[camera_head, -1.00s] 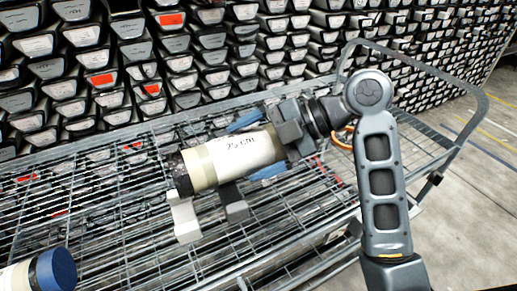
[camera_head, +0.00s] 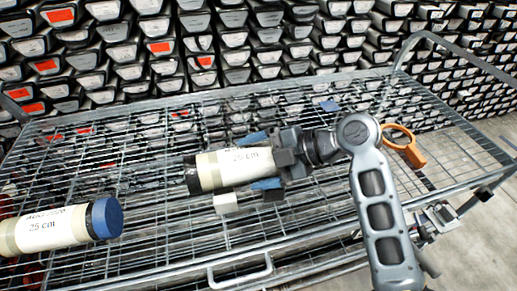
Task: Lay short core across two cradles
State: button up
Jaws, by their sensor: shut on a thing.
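My gripper (camera_head: 258,162) is shut on a short pale core (camera_head: 222,170) with a dark left end and a "25 cm" label. Blue parts (camera_head: 267,184) show on both sides of the core at the jaws. The core is roughly level over the mesh cart. A white cradle block (camera_head: 227,204) shows below its middle. A dark grey block (camera_head: 274,195), seemingly the other cradle, shows below its right part. The core hides the cradle tops, so I cannot tell whether it touches them.
Another core (camera_head: 50,230) with a blue cap, also marked "25 cm", lies at the left. The mesh cart (camera_head: 150,235) has raised rails and a front handle (camera_head: 240,272). An orange ring tool (camera_head: 407,148) is at the right. Racked core trays (camera_head: 200,45) fill the back.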

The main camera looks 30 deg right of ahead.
jog(key=shift+f, duration=0.1)
jog(key=shift+f+b, duration=0.3)
jog(key=shift+b, duration=0.1)
jog(key=o, duration=1.8)
jog(key=shift+f, duration=0.1)
jog(key=shift+c, duration=0.2)
jog(key=shift+r+p, duration=0.45)
jog(key=shift+p, duration=0.1)
jog(key=b+v, duration=0.1)
jog(key=v, duration=1.1)
jog(key=shift+f+b, duration=0.15)
jog(key=shift+b, duration=0.15)
